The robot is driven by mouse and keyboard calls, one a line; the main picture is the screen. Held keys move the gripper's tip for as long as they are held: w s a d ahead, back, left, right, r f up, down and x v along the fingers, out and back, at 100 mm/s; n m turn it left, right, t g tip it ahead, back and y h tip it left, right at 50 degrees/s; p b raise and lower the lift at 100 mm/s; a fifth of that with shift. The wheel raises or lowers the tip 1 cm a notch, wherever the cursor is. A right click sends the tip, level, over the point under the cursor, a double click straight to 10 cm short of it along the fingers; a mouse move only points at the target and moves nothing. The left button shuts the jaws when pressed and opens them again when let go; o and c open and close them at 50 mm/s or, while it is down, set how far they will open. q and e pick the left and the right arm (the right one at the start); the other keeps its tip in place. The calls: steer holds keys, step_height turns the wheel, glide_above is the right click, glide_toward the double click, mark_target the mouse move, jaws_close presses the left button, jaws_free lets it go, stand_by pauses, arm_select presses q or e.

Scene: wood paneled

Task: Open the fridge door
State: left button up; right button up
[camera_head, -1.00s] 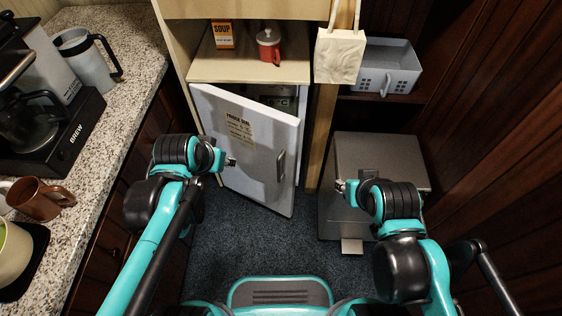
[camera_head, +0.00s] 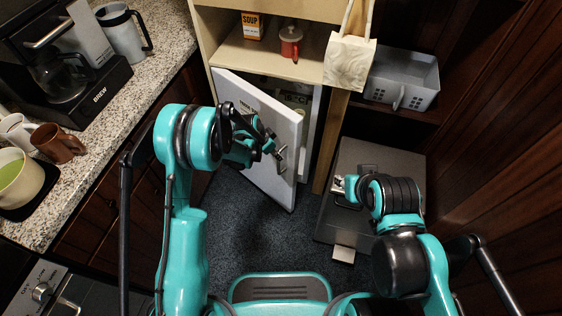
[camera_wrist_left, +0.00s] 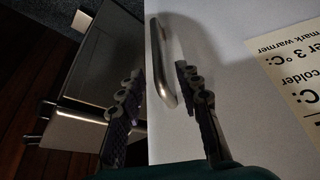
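The white fridge door (camera_head: 272,186) stands partly open under the wooden shelf, with part of the fridge interior (camera_head: 297,97) showing behind its upper edge. Its metal handle (camera_head: 282,160) is near the door's free right edge. My left gripper (camera_head: 274,148) is at the handle, in front of the door. In the left wrist view my left gripper (camera_wrist_left: 159,72) is open, its two fingers on either side of the handle (camera_wrist_left: 160,50). No firm grip shows. My right gripper (camera_head: 339,184) is apart from the door, over the grey bin; its finger opening is too small to judge.
A grey pedal bin (camera_head: 385,155) stands right of the fridge. A tote bag (camera_head: 349,62) hangs on the wooden post, beside a grey basket (camera_head: 402,78). The granite counter (camera_head: 170,40) with a coffee maker is on the left. Dark carpet (camera_head: 235,235) before the door is clear.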

arm_select(q)
steer(key=b+x, duration=0.3)
steer(key=x, duration=0.5)
steer(key=shift+f, duration=0.25)
steer(key=shift+s+d, duration=0.1)
jaws_close()
